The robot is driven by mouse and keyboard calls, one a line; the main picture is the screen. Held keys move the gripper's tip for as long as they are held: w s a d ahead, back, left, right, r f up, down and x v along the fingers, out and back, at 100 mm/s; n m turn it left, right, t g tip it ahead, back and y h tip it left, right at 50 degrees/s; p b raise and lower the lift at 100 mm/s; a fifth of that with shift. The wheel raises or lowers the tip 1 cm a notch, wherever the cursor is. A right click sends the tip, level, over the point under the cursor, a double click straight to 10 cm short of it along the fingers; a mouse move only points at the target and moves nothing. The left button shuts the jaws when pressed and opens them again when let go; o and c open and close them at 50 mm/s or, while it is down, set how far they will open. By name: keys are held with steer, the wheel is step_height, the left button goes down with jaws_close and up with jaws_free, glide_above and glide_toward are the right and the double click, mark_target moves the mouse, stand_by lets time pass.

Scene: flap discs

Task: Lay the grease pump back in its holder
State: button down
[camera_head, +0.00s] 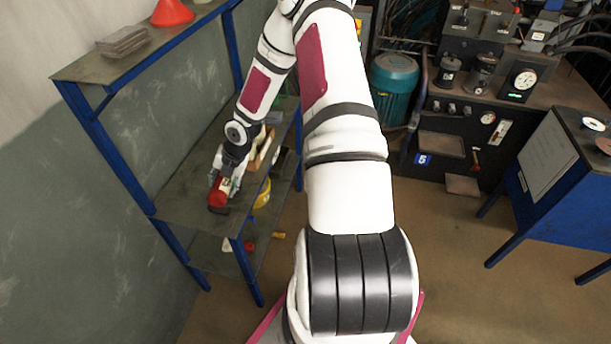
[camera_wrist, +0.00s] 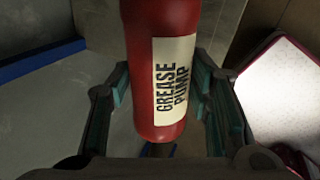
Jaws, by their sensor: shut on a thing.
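The grease pump is a red cylinder with a white label reading "GREASE PUMP". In the wrist view the grease pump (camera_wrist: 165,25) stands between the two fingers of my gripper (camera_wrist: 165,95), which is shut on it. In the head view the red grease pump (camera_head: 218,190) shows at the end of my arm, by the middle shelf of the blue-framed rack. My gripper (camera_head: 226,178) is partly hidden there by its own wrist. A wooden piece (camera_head: 263,150) just behind my gripper may be the holder; I cannot tell.
The rack's middle shelf (camera_head: 180,205) has bare room left of my gripper. The upper shelf (camera_head: 90,65) holds a red funnel (camera_head: 173,12) and grey plates (camera_head: 122,41). Blue rack posts (camera_head: 240,262) stand close.

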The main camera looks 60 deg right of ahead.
steer(key=s+d+r+m+g+h+p, duration=0.15)
steer(key=s+d, duration=0.35)
steer(key=s, duration=0.5)
steer(key=s+d+r+g+h+p, duration=0.1)
steer(key=s+d+r+g+p, duration=0.15)
steer(key=s+d, duration=0.5)
steer(key=w+a+f+b, duration=0.3)
steer(key=w+f+b, duration=0.1)
steer(key=w, duration=0.3)
steer(key=w+a+f+b, duration=0.4)
steer(key=w+b, duration=0.3)
steer(key=w, duration=0.1)
steer(key=w+a+f+b, duration=0.3)
steer(key=w+f+b, duration=0.1)
steer(key=w, duration=0.3)
steer(key=shift+w+a+b, duration=0.25)
steer(key=shift+w+b, duration=0.15)
steer(key=shift+b, duration=0.35)
steer(key=shift+f, duration=0.45)
steer(key=shift+f+b, duration=0.3)
steer(key=shift+f, duration=0.15)
steer(key=c, duration=0.7)
jaws_free()
steer(key=shift+c, duration=0.2)
